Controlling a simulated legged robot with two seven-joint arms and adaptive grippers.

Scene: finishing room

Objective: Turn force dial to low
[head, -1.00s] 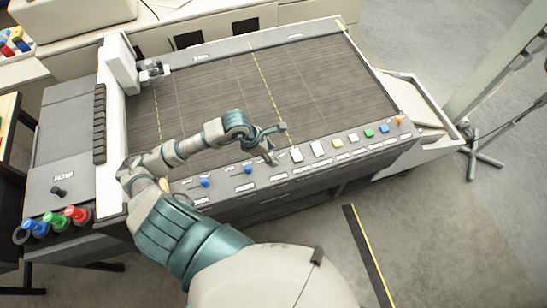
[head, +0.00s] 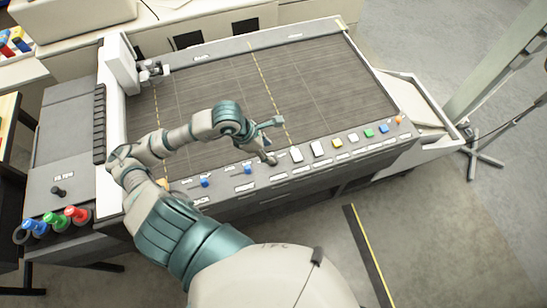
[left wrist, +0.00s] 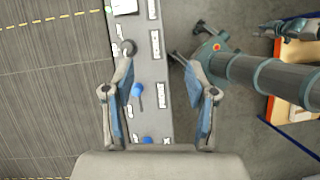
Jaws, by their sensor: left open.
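The control strip (head: 222,190) along the front edge of the cutting table carries two blue knobs and a dark round knob. The blue knobs (head: 205,182) (head: 247,169) each have a small pointer. My left gripper (head: 275,140) is open and empty over the strip, to the right of the blue knobs. In the left wrist view, one fingertip is close to the dark knob (left wrist: 128,47); contact is unclear. A blue knob (left wrist: 137,90) shows between the fingers.
Coloured push buttons (head: 369,133) line the strip's right part. The cutting bed (head: 320,75) is bare. A white gantry (head: 118,70) with a tool head stands at the left. Red, green and blue knobs (head: 76,214) sit at the left front corner.

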